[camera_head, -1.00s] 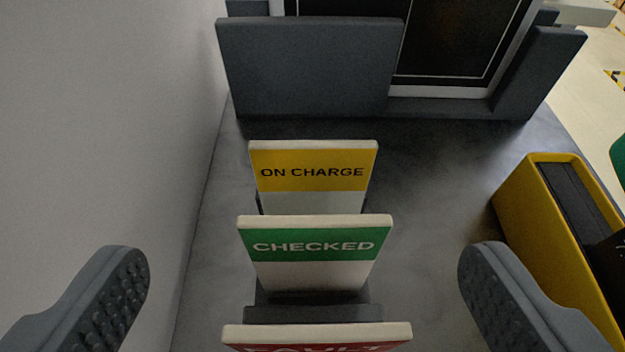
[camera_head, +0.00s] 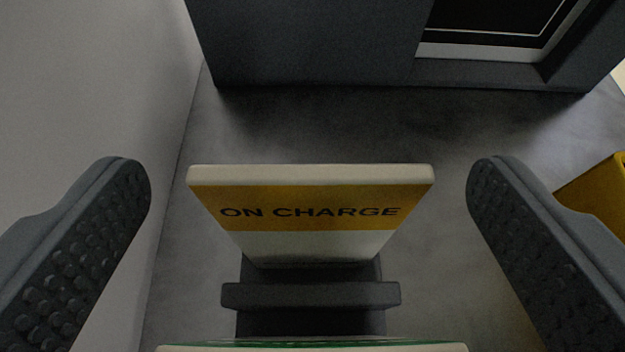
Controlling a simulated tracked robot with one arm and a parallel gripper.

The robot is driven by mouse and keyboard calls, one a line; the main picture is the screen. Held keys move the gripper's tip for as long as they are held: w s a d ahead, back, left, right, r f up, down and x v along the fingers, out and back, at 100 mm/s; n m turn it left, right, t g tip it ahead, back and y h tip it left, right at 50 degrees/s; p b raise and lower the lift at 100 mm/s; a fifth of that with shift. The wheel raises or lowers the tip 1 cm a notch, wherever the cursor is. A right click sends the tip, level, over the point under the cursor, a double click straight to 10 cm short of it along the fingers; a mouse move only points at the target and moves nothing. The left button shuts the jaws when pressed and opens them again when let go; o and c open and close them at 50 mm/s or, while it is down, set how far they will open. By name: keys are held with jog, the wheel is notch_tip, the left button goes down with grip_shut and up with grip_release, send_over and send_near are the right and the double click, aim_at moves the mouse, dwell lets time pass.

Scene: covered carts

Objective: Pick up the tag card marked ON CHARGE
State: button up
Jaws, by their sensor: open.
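The ON CHARGE tag card (camera_head: 310,212) stands upright, tilted a little, in a dark slotted holder (camera_head: 310,295). It has a yellow band with black letters and a white lower part and edge. My gripper (camera_head: 309,185) is open, with one studded finger on each side of the card. Clear gaps show between the card and both fingers, and neither touches it. The card's foot is hidden in the holder. The top edge of a green and white card (camera_head: 312,347) shows at the bottom of the view.
A pale wall (camera_head: 90,80) rises close on the left, beside the left finger. A dark block with a framed black panel (camera_head: 300,45) stands behind the card. A yellow container (camera_head: 600,195) is at the right edge. Bare grey surface lies around the holder.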

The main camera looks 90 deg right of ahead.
jog(key=shift+d+f, duration=0.1)
jog(key=shift+c, duration=0.3)
jog(key=c, duration=1.2)
